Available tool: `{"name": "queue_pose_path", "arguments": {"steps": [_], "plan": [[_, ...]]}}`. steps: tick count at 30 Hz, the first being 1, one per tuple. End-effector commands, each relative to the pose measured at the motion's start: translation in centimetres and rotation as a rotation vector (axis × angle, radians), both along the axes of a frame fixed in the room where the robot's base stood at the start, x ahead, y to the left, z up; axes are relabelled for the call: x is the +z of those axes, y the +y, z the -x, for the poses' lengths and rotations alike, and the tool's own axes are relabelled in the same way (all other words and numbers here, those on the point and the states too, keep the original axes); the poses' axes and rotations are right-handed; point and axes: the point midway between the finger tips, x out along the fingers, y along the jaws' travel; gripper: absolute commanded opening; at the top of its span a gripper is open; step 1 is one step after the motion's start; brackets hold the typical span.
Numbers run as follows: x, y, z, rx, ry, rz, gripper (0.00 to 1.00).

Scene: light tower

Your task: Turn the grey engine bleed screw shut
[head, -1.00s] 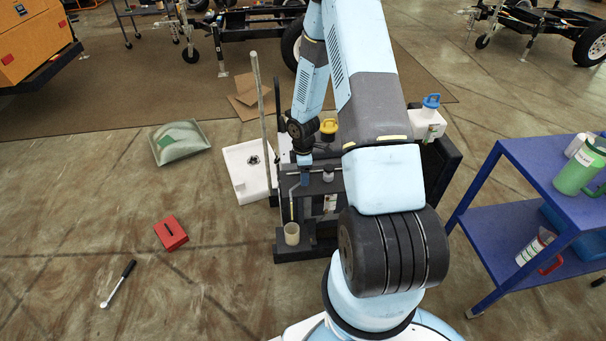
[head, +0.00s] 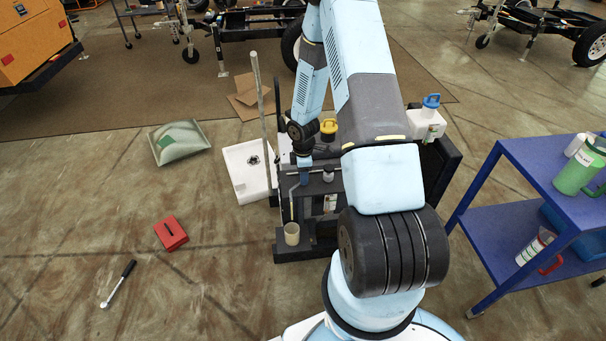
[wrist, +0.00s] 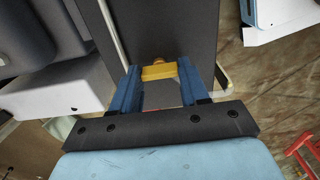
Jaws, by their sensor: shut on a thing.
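My gripper (wrist: 157,93) has two blue fingers, shut on a small yellow-brass piece, the bleed screw (wrist: 159,72), in the wrist view. A rounder orange-brass part of it shows just beyond the fingertips. The screw stands against a flat dark grey face of the engine (wrist: 165,25). In the head view my gripper (head: 304,178) reaches down at the left of the dark engine assembly (head: 325,185), and the screw is too small or hidden to make out. How far the screw is turned cannot be told.
A pale cup (head: 292,234) stands below a thin tube at the engine's front left. A white tray (head: 247,168) and an upright pole (head: 260,110) are close on the left. A blue cart (head: 535,150) stands right. A red box (head: 171,233) and a wrench (head: 118,284) lie on the floor.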

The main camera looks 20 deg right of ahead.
Motion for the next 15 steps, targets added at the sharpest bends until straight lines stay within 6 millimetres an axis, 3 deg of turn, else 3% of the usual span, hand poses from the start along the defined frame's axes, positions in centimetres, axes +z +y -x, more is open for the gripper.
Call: {"name": "queue_pose_path", "arguments": {"steps": [15], "plan": [[0.06, -0.01, -0.12, -0.139, -0.003, 0.001, 0.14]]}}
